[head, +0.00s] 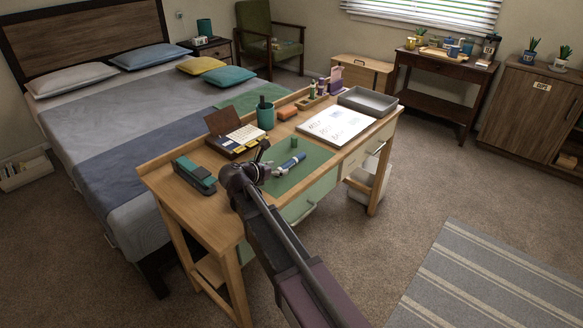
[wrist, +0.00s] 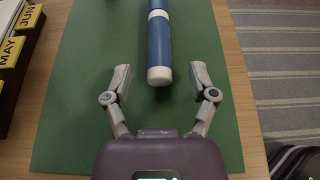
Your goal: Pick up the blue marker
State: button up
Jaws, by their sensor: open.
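The blue marker (head: 289,164) lies on the green desk blotter (head: 306,172) in the head view. In the wrist view the blue marker (wrist: 159,42) runs lengthwise from the top edge, with a white band and a white near end. Its far end is cut off by the frame. My gripper (wrist: 160,76) is open, its two fingers apart on either side of the marker's near end, with no visible contact. In the head view my gripper (head: 259,165) is just left of the marker, partly hidden by my arm.
A small green object (head: 295,145) stands behind the marker. A calendar block holder (head: 237,139), a green stapler-like object (head: 194,175) and a teal pen cup (head: 265,114) are at the left and back. White paper (head: 336,124) lies to the right. The blotter (wrist: 75,120) around the marker is clear.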

aim_at(281, 167)
jog(key=shift+b+x, duration=0.5)
jog(key=shift+x, duration=1.25)
grip_shut()
